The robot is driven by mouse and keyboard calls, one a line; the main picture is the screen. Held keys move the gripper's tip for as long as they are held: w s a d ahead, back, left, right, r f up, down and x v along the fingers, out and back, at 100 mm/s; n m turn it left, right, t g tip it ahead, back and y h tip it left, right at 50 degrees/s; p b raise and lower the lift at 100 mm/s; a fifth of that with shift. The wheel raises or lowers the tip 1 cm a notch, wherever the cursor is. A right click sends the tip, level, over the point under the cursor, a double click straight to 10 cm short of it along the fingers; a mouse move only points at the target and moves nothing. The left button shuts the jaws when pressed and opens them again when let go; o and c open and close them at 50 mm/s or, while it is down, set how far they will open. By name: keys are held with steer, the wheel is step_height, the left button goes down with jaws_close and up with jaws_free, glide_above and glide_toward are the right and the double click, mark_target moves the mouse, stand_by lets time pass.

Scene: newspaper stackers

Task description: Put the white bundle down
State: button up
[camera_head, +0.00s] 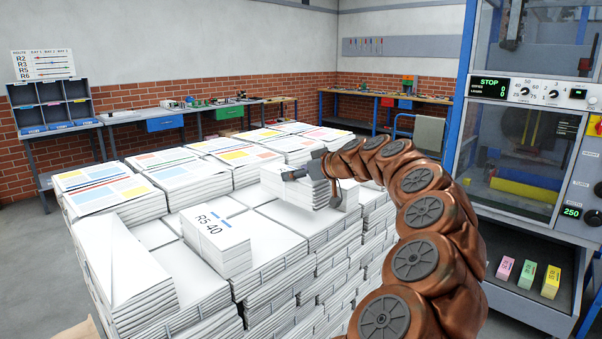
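A white bundle (287,190) sits in my gripper (312,181) at the far right part of the big stack. The dark fingers reach over its top and down its right side, and appear shut on it. My arm covers part of the area to the right of the bundle. The bundle is level and very close over the stack's top layer; I cannot tell whether its underside touches. The stack (268,243) of white paper bundles fills the middle of the view.
A bundle marked R5 40 (217,242) and a plain bundle (118,262) stand higher on the near part of the stack. Colour-printed bundles (105,188) line the far side. A machine (535,170) stands at the right. Workbenches (178,110) run along the back wall.

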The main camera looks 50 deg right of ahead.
steer(key=shift+w+d, duration=0.35)
steer(key=shift+w, duration=0.05)
steer(key=shift+f+p, duration=0.75)
steer(key=shift+f, duration=0.95)
steer(key=shift+f, duration=0.15)
steer(key=o, duration=1.8)
steer(key=shift+a, duration=0.1)
steer(key=shift+s, duration=0.1)
